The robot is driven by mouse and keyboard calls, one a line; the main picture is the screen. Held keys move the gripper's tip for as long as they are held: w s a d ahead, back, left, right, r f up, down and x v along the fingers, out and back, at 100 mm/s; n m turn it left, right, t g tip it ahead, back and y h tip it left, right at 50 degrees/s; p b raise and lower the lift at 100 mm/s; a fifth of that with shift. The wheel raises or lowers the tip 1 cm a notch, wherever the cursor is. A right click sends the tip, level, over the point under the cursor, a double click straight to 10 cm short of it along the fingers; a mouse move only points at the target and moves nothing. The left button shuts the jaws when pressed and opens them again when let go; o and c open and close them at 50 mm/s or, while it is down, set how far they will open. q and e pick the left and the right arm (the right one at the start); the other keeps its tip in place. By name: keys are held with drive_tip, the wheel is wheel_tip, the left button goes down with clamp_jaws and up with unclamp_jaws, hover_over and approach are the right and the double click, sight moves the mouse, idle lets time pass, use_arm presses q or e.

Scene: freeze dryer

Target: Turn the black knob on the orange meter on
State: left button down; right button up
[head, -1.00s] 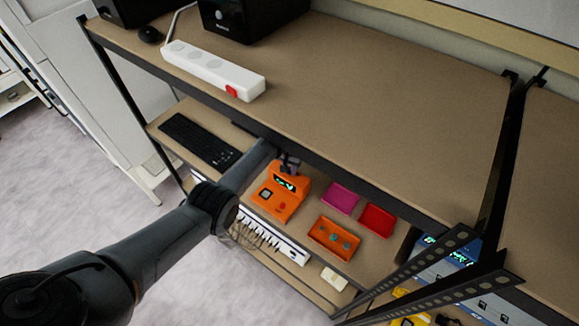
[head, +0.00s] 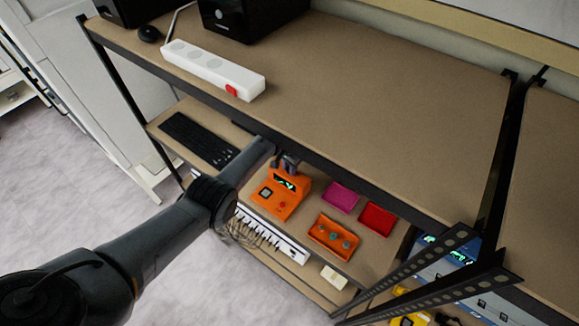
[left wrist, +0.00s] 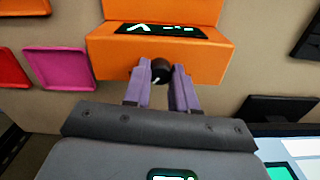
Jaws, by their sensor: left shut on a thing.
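My left gripper (head: 287,163) reaches under the upper shelf to the meter. In the left wrist view its two purple fingers (left wrist: 161,75) are on either side of the knob and shut on it. The knob is hidden in the head view. My right gripper is not in view.
The upper shelf's front edge (head: 300,157) lies above my left arm. Magenta (head: 341,197), red (head: 377,218) and orange (head: 333,236) trays sit to the right of the meter. A black keyboard (head: 198,140) lies to its left.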

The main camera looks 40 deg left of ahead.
use_arm(q)
drive_tip(key=c, duration=0.9)
unclamp_jaws()
drive_tip(key=shift+r, duration=0.5)
wheel_tip(320, 180, up, 10)
drive_tip(key=shift+b, duration=0.3)
drive_tip(key=shift+f, duration=0.15)
